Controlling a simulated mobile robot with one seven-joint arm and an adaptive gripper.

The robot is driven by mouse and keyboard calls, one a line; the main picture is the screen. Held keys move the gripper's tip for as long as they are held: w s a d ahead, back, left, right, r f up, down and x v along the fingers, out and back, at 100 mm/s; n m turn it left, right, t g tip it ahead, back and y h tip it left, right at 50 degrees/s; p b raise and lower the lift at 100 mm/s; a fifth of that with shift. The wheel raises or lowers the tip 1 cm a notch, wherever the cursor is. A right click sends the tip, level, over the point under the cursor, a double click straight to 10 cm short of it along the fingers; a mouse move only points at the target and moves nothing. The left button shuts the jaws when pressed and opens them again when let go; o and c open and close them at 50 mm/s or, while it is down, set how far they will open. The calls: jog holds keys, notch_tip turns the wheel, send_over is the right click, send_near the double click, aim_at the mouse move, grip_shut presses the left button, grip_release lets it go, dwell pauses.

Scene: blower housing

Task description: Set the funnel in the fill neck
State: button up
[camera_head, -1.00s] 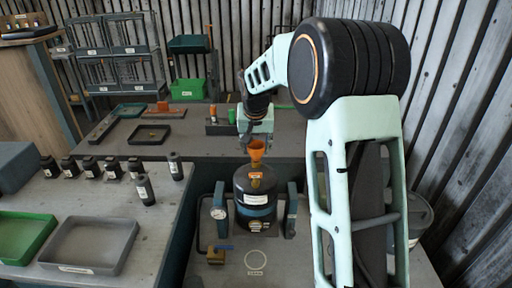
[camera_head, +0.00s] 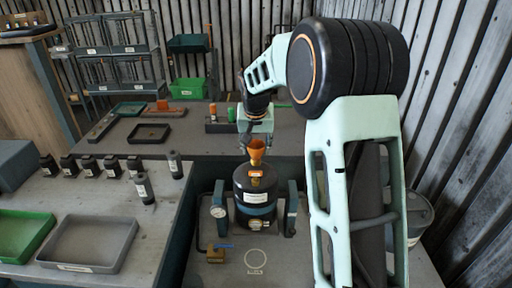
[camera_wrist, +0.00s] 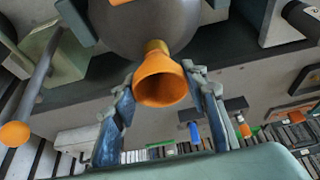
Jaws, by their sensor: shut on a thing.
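The orange funnel (camera_head: 256,152) is upright over the top of the dark tank (camera_head: 255,198), wide mouth up. In the wrist view the funnel (camera_wrist: 160,84) shows its open mouth, with my gripper's fingers (camera_wrist: 160,70) on both sides of it. My gripper (camera_head: 247,142) is shut on the funnel. The brass fill neck (camera_wrist: 157,46) shows just behind the funnel's narrow end in the wrist view. The lower end of the funnel is hidden there, so I cannot tell whether it is inside the neck or just above it.
Blue-grey posts flank the tank. Several dark bottles, a green tray (camera_head: 22,235) and a grey tray (camera_head: 88,220) lie on the left bench. My arm fills the right side.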

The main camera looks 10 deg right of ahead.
jog(key=o, duration=0.9)
jog(key=shift+o, duration=0.6)
jog(key=o, duration=0.4)
jog(key=shift+r, duration=0.1)
jog(key=shift+r+p, duration=2.3)
jog(key=shift+r, duration=1.15)
